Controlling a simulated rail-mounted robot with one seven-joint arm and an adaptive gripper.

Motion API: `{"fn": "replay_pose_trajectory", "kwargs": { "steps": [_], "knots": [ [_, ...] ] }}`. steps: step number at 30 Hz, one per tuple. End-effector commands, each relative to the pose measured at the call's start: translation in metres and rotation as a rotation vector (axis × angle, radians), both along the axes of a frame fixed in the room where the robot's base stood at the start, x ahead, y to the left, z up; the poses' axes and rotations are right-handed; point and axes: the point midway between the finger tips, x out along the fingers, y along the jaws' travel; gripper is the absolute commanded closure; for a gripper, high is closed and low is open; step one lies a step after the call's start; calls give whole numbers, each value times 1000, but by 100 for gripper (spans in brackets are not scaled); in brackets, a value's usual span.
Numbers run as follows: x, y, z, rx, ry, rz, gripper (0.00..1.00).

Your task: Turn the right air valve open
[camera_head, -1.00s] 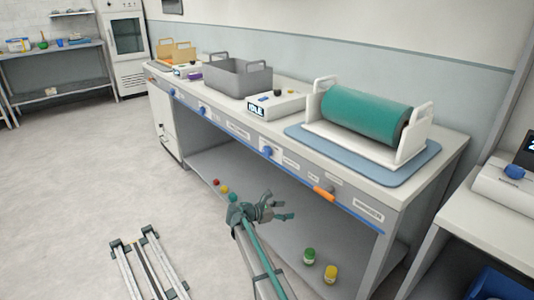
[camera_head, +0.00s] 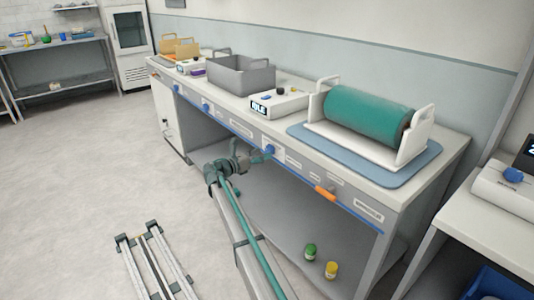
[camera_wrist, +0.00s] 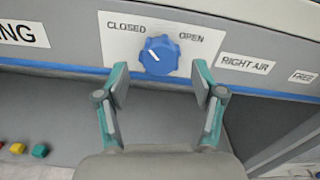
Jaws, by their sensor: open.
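The right air valve is a round blue knob (camera_wrist: 160,55) on a white plate (camera_wrist: 119,47) marked CLOSED at left and OPEN at right. A RIGHT AIR label (camera_wrist: 246,66) is beside it. The white pointer line on the knob points up and to the left, toward CLOSED. The knob also shows on the bench front in the head view (camera_head: 269,150). My gripper (camera_wrist: 160,84) is open and empty, its two fingertips just below the knob, one to each side. In the head view my gripper (camera_head: 258,155) is at the bench front, beside the knob. I cannot tell whether a finger touches it.
An orange handle (camera_head: 325,194) sits right of the knob along the bench front. The bench top holds a grey bin (camera_head: 240,78), an IDLE box (camera_head: 278,103) and a green roller (camera_head: 367,115).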

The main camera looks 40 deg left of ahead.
Motion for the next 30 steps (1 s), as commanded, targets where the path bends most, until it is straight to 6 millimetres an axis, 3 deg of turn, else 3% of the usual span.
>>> {"fn": "replay_pose_trajectory", "kwargs": {
  "steps": [7, 19, 30],
  "knots": [
    [28, -6, 0, 0, 0, -1, 32],
    [32, -7, 0, 1, 0, 1, 34],
    [32, -7, 0, 1, 0, 0, 92]
  ]
}}
